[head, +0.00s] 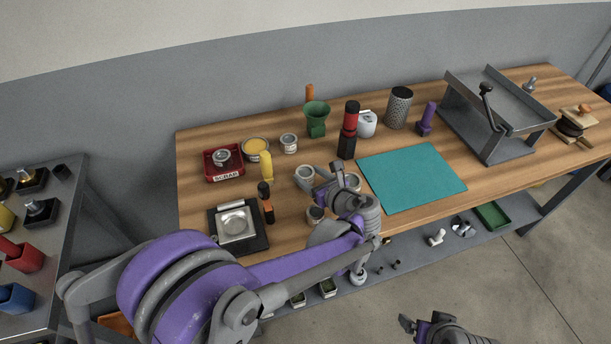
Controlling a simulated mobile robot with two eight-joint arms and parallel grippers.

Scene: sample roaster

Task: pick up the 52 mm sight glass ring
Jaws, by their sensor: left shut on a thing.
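My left gripper (328,184) reaches over the wooden bench from the front and is shut on a small ring-like thing, mostly hidden by the fingers and wrist. I take it for a sight glass ring; its size cannot be read. Similar round metal-rimmed pieces stand close by: one (304,174) just left of the fingers, one (315,214) in front of them, and one (353,181) partly behind the wrist. My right gripper (407,324) is low at the bottom edge, over the floor and away from the bench; its jaw opening is unclear.
A red scrap tray (211,174) holds a round piece, with a scale (237,224) in front. A tall red-and-black grinder (348,130) stands behind. The teal mat (411,177) is bare.

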